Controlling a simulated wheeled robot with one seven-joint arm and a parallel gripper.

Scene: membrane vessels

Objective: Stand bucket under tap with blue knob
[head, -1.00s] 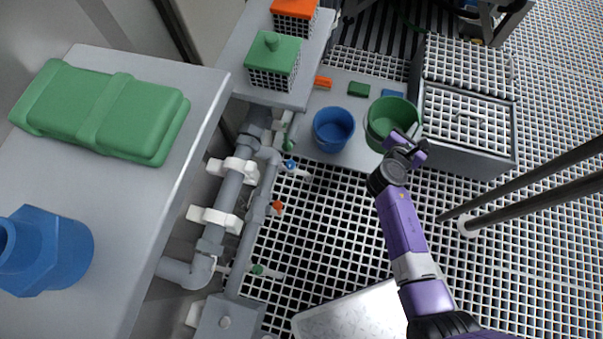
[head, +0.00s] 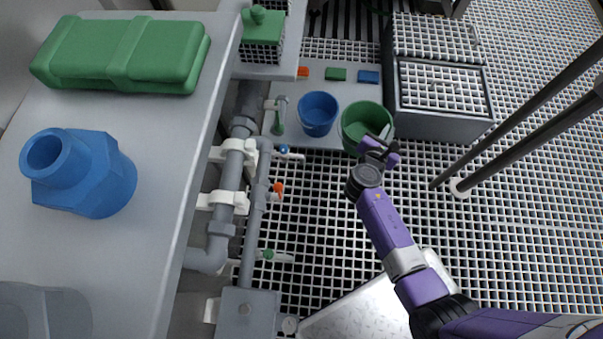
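A blue bucket (head: 317,113) and a green bucket (head: 349,127) stand upright side by side on a grey mat (head: 338,90) on the floor. The tap with the blue knob (head: 284,149) sticks out to the right from the grey pipe, in front of the mat's left part. Bare grating lies under its spout. My gripper (head: 385,147) is at the near right rim of the green bucket. Its purple fingers look apart, with nothing clearly held. Whether they touch the rim I cannot tell.
Taps with an orange knob (head: 278,188) and a green knob (head: 268,254) sit nearer on the pipe. Orange, green and blue blocks lie behind the buckets. A grey crate (head: 440,105) stands right of them. The left bench (head: 165,215) flanks the pipes. Grating in the middle is clear.

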